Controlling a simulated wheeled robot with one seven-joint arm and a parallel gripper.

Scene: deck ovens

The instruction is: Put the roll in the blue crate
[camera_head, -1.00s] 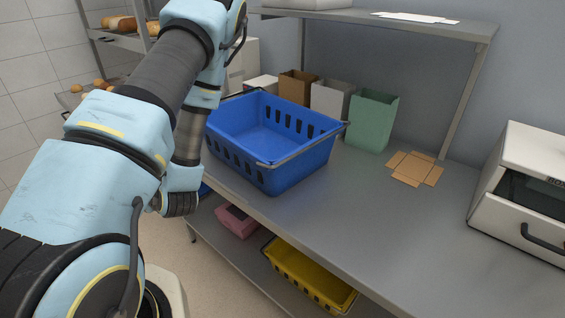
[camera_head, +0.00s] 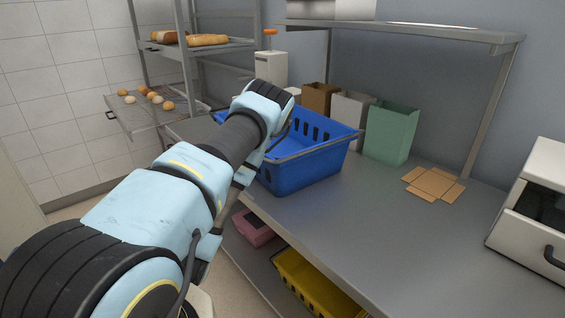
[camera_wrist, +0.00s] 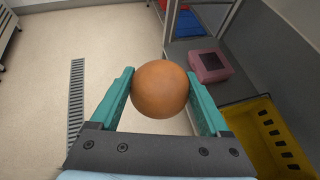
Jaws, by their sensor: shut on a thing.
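In the wrist view, my gripper (camera_wrist: 160,92) is shut on a round brown roll (camera_wrist: 160,88), held between its two teal fingers above the floor. In the head view the gripper and the held roll are hidden behind my arm. The blue crate (camera_head: 308,168) stands upright on the grey table, right of my arm, which covers part of its left side. A blue thing (camera_wrist: 182,22) shows at the top of the wrist view, on the lower shelf; I cannot tell what it is.
A yellow crate (camera_head: 318,285) and a pink box (camera_head: 253,228) sit on the lower shelf. Paper bags, including a green one (camera_head: 391,134), stand behind the crate. A flat cardboard piece (camera_head: 433,186) and a white oven (camera_head: 530,210) are to the right. A rack tray (camera_head: 140,112) holds several rolls.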

